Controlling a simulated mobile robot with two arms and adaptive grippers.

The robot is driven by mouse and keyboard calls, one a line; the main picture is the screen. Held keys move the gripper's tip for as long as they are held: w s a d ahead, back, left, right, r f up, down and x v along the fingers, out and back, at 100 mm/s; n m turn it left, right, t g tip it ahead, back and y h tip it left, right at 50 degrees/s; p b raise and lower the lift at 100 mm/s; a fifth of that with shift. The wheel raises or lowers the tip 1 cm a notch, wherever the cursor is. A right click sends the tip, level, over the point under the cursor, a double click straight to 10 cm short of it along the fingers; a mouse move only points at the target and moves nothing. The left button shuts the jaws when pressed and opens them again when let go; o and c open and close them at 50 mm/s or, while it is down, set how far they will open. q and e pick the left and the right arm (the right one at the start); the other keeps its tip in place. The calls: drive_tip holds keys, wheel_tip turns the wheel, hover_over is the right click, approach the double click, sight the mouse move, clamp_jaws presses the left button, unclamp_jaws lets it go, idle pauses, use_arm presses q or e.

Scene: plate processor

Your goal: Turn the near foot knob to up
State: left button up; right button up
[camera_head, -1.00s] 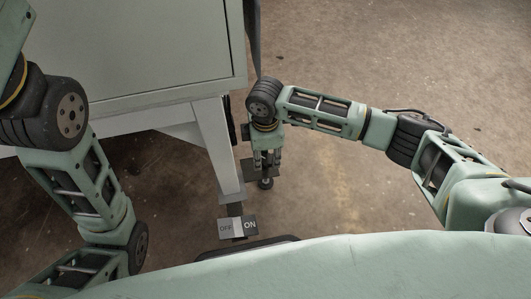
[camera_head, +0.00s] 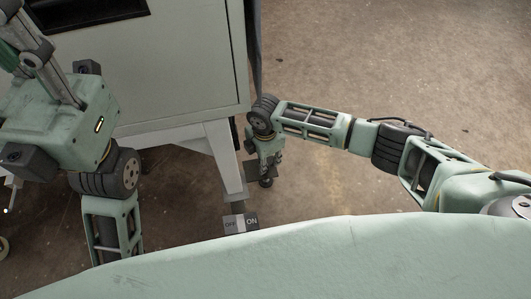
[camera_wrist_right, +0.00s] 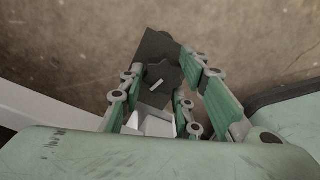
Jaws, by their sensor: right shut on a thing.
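The near foot knob (camera_wrist_right: 165,73) is a dark, lobed knob with a short white mark, seen between my right fingers in the right wrist view. The mark lies slanted in that picture. A dark plate (camera_wrist_right: 155,43) shows beside it. My right gripper (camera_wrist_right: 165,85) is shut on the knob; its fingertips are partly hard to make out. In the head view my right gripper (camera_head: 265,168) points down beside the machine's leg (camera_head: 225,160), and it hides most of the knob. My left gripper (camera_head: 35,50) is at the upper left, its fingertips not clearly visible.
The pale machine cabinet (camera_head: 185,65) stands on its frame at the upper left, with a dark opening at its top. Brown floor (camera_head: 400,60) is clear to the right.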

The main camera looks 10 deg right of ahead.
drive_tip(key=shift+w+a+r+n+p, duration=0.2)
drive_tip(key=shift+w+n+p, duration=0.1)
drive_tip(key=shift+n+p, duration=0.4)
drive_tip(key=shift+n, duration=0.3)
drive_tip(key=o, duration=1.1)
drive_tip(key=shift+f, duration=0.1)
drive_tip(key=shift+s, duration=0.1)
wheel_tip(320, 180, up, 8)
drive_tip(key=shift+f, duration=0.25)
